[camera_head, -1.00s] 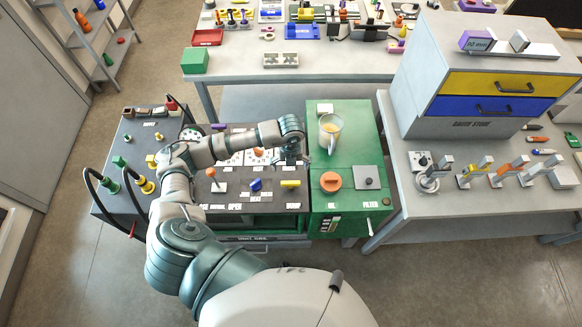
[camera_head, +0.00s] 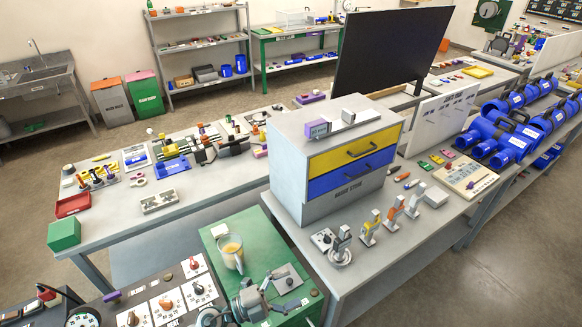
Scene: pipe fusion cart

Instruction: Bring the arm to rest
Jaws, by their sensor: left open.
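My left gripper (camera_head: 279,294) is at the bottom of the head view, over the front part of the green cart section (camera_head: 210,233). It is open, with nothing seen between its fingers. Much of my left arm lies below the picture edge. A clear cup (camera_head: 231,252) with yellowish contents stands on the green top, behind the gripper. A grey square plate (camera_head: 287,277) lies on the green top close to the fingers; I cannot tell whether they touch it. The orange round cap is not visible. My right gripper is not in view.
A dark panel with white cards and knobs (camera_head: 168,301) lies left of the gripper. A bench with a yellow-and-blue drawer cabinet (camera_head: 345,165) stands to the right. A long grey table (camera_head: 190,200) with tools is behind. A black screen (camera_head: 390,48) rises farther back. Floor is open at right.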

